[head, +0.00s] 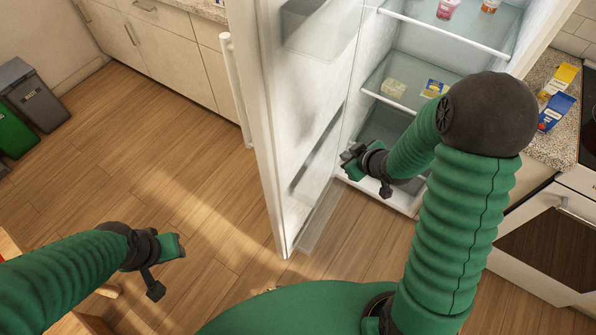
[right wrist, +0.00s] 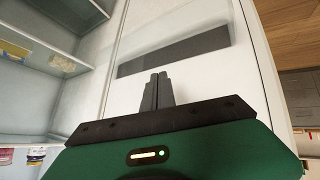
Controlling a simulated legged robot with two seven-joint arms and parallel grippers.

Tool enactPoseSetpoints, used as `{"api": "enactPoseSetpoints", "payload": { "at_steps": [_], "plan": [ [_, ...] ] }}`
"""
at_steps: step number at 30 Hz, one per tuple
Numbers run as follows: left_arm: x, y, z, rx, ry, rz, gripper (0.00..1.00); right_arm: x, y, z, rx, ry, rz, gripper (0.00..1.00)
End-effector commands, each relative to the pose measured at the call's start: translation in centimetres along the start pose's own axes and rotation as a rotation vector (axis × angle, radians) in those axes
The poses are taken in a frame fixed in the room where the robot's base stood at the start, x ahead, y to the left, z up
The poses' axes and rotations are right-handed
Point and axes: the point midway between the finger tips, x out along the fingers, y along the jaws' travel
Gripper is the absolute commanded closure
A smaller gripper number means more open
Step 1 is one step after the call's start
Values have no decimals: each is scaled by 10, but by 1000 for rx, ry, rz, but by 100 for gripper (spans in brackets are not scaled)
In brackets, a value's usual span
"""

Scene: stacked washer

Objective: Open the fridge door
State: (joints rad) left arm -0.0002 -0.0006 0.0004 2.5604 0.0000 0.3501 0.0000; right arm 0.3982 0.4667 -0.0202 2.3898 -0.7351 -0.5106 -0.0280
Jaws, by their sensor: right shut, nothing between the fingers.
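The fridge door (head: 268,120) stands wide open, swung out to the left of the fridge interior (head: 385,125). Its long white handle (head: 236,90) is on the outer face, at the left. My right gripper (head: 364,172) is inside the opening, near the inner side of the door, shut and empty. In the right wrist view the shut fingers (right wrist: 157,90) point at the door's white inner face (right wrist: 190,25); I cannot tell whether they touch it. My left gripper (head: 166,270) is at the lower left, over the floor and away from the door; its jaw state is unclear.
Fridge shelves (head: 400,88) hold several small food items. A counter (head: 553,100) with cartons and an oven (head: 550,250) stand at right. Drawers (head: 160,45) line the back left, and bins (head: 35,95) stand at far left.

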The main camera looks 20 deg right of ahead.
Motion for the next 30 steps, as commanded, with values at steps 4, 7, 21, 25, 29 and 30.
{"api": "enactPoseSetpoints", "payload": {
  "at_steps": [4,7,21,25,29,30],
  "plan": [
    [25,0,6,0,0,0,64,37,-8,19,-71,183,-96,100],
    [44,0,10,0,0,0,64,47,-26,36,-91,384,-211,100],
    [65,0,15,0,0,0,64,-2,-72,55,20,890,-487,100],
    [65,0,15,0,0,0,64,12,-83,35,18,889,-488,100],
    [65,0,15,0,0,0,64,28,-95,13,17,888,-486,100],
    [65,0,15,0,0,0,64,32,-99,6,17,888,-487,100]
  ]
}}
